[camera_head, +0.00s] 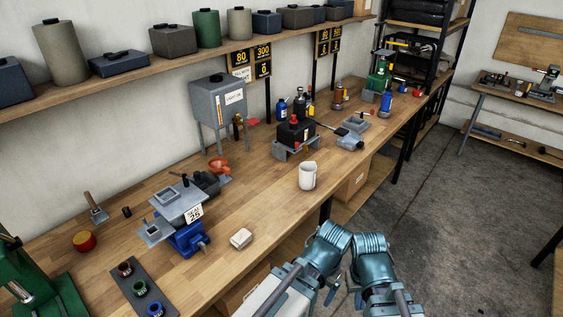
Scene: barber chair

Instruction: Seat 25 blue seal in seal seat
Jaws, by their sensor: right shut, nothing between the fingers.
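A blue-ringed seal (155,308) sits at the near end of a dark strip holder (148,284) at the lower left, partly cut by the frame. A green-ringed seal (140,287) and a red-ringed one (125,268) stand in the same row. The seal seat (184,203) is a grey block on a blue vise (189,240), with a white sign reading SEAT 25 (194,213). My right gripper (357,300) is small at the bottom centre, shut and empty, well away from the seals and the seat. My left gripper cannot be made out.
A white mug (307,176) and a small pale block (241,238) stand near the bench's front edge. A red round item (84,241) lies at left, beside green machinery (35,275). A grey cabinet (218,103) stands behind. Bare bench (262,200) lies between vise and mug.

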